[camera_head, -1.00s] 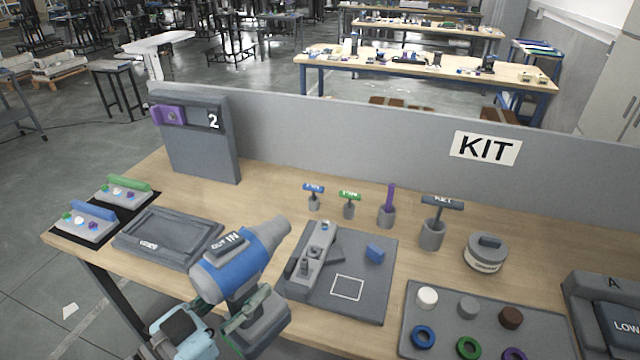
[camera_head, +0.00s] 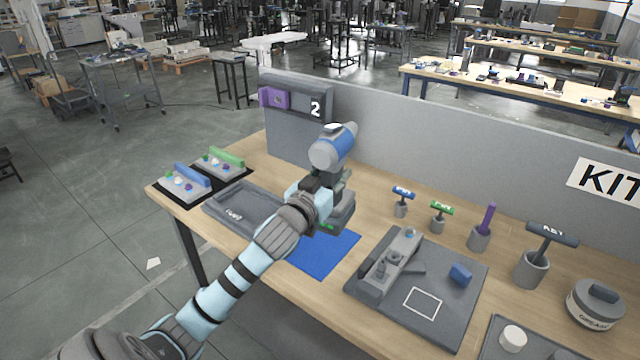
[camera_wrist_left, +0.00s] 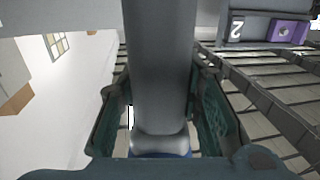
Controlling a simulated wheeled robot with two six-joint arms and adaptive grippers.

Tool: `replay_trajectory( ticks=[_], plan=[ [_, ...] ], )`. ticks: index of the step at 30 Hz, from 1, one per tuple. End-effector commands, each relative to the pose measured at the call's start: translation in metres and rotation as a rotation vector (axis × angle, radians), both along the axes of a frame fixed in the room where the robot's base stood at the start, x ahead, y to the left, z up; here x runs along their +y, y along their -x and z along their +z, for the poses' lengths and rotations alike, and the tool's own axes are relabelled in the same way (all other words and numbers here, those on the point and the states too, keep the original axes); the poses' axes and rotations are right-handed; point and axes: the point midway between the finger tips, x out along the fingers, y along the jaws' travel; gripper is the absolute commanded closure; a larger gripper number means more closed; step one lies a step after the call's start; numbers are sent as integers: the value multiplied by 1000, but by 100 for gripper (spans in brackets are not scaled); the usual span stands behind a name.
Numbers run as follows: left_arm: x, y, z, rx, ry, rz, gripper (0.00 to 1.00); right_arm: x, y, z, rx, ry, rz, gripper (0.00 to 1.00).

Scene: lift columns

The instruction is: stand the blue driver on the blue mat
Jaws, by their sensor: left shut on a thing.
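The blue driver (camera_head: 335,150) has a grey body with a blue band and is roughly upright in the head view. My left gripper (camera_head: 322,192) is shut on its grey handle; the handle (camera_wrist_left: 160,70) runs between the two fingers (camera_wrist_left: 160,115) in the left wrist view. The blue mat (camera_head: 328,252) lies flat on the table, just below the driver's foot in the picture. The driver, gripper and arm hide part of the mat. I cannot tell whether the foot touches anything. My right gripper is out of view.
A grey tray (camera_head: 225,205) lies left of the mat. A grey fixture board (camera_head: 455,300) lies to its right. Small holders with a blue tool (camera_head: 402,195) and a green tool (camera_head: 440,210) stand behind. A panel marked 2 (camera_head: 300,150) stands at the back.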

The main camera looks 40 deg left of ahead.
Motion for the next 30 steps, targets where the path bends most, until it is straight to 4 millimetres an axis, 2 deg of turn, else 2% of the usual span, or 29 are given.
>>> replay_trajectory(
  ticks=[3,7,14,24,30],
  plan=[
    [26,-4,-14,-1,-5,88,100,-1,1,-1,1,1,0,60],
    [38,-3,-23,-3,-10,134,100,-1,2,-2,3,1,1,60],
    [40,-3,-42,-4,-11,139,100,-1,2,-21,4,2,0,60],
    [39,-2,-95,-3,-12,138,100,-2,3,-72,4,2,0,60],
    [39,-2,-114,-3,-10,138,100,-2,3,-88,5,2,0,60]
  ],
)
